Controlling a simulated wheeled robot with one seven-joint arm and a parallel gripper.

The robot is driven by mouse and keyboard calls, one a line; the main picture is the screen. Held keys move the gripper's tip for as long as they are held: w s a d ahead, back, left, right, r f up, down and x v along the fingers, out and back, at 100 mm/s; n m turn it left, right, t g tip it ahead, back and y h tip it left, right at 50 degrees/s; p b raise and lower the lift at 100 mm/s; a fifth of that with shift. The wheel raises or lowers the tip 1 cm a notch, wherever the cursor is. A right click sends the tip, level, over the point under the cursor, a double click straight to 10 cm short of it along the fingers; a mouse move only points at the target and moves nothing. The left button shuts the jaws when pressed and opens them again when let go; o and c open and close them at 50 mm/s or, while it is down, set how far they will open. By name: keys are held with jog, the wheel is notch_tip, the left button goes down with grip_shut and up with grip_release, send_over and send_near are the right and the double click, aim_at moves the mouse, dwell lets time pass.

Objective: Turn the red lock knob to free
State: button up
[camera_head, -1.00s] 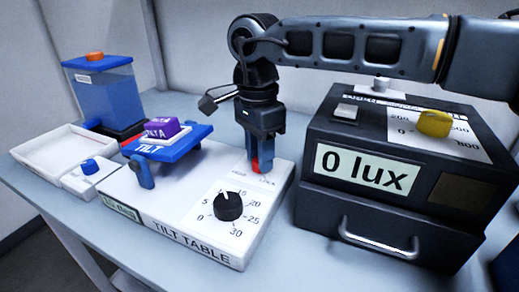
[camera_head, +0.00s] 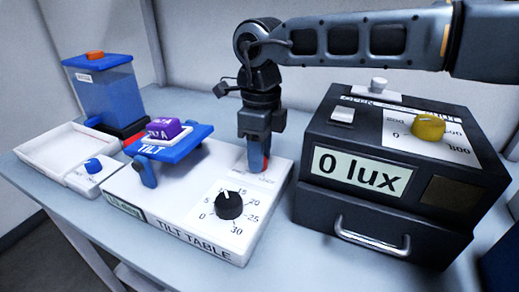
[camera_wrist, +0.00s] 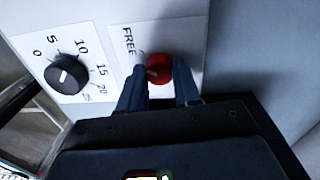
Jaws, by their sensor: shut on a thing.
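The red lock knob (camera_wrist: 159,69) is on the white top of the tilt table (camera_head: 190,213), beside a label reading FREE in the wrist view. My gripper (camera_wrist: 160,88) is shut on the red knob, one finger on each side. In the head view my gripper (camera_head: 258,160) points straight down at the table's back right, and it hides most of the knob. The knob's pale pointer mark is partly hidden by the left finger in the wrist view. The blue tilt platform (camera_head: 168,152) carries a purple block marked A.
A black angle dial (camera_head: 229,205) sits just in front of my gripper. The black lux box (camera_head: 340,222) with a yellow knob (camera_head: 428,127) stands close on the right. A white tray (camera_head: 64,146) and a blue dispenser (camera_head: 107,92) are at the left.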

jog(key=shift+m, duration=1.5)
jog(key=o, duration=1.1)
jog(key=shift+c, duration=0.2)
jog(key=shift+r, duration=0.1)
notch_tip(320, 180, up, 8)
jog(key=shift+w+d+f, duration=0.1)
jog(key=shift+f, duration=0.05)
